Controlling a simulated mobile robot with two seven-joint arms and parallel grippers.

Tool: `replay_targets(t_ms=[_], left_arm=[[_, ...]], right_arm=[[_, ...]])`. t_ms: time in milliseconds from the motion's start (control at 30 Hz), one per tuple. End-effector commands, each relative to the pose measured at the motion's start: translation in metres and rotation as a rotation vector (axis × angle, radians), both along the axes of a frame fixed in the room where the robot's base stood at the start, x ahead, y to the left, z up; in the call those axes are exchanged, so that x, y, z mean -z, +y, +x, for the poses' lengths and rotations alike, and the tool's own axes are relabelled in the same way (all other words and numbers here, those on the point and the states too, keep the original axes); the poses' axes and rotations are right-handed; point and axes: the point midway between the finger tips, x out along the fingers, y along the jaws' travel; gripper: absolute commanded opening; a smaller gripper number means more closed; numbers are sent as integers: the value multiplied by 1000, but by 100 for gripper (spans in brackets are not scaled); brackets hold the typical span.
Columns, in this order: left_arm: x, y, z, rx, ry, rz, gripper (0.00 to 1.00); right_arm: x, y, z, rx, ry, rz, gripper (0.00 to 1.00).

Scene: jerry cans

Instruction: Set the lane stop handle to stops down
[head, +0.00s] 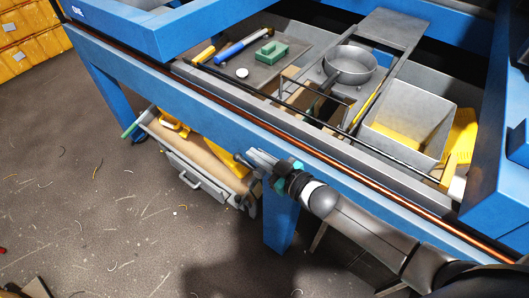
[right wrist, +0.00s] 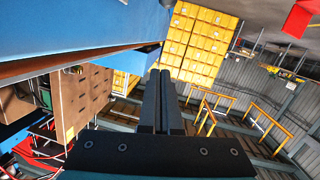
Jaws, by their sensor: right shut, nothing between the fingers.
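My right gripper (head: 254,160) is in front of the blue front beam, with its arm coming in from the lower right. In the right wrist view its two dark fingers (right wrist: 162,88) are pressed together with nothing between them. I cannot make out for certain which part is the lane stop handle. A short green-ended bar (head: 130,131) sticks out under the beam at the left, well apart from my gripper. I cannot tell whether it is the handle or which way it is set. My left gripper is not in view.
The blue frame (head: 180,90) carries a copper-coloured rail (head: 250,112) along its front. Behind it lie a grey pan (head: 350,64), a grey bin (head: 410,112) and a green block (head: 271,52). A drawer unit (head: 195,172) hangs beneath. The floor at left is mostly clear.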

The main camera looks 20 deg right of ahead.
Motion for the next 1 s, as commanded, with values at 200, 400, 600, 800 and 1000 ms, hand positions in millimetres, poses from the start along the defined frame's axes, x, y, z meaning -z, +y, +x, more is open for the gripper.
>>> replay_targets(t_ms=[200,400,600,800,1000], left_arm=[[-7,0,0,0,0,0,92],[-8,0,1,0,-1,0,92],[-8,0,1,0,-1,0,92],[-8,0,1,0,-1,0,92],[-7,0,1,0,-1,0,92]], right_arm=[[-16,-10,-20,-1,1,1,0],[-21,-13,-25,0,0,0,0],[-21,-13,-25,0,0,0,0],[-21,-13,-25,0,0,0,0],[-14,-15,-26,8,10,-4,0]])
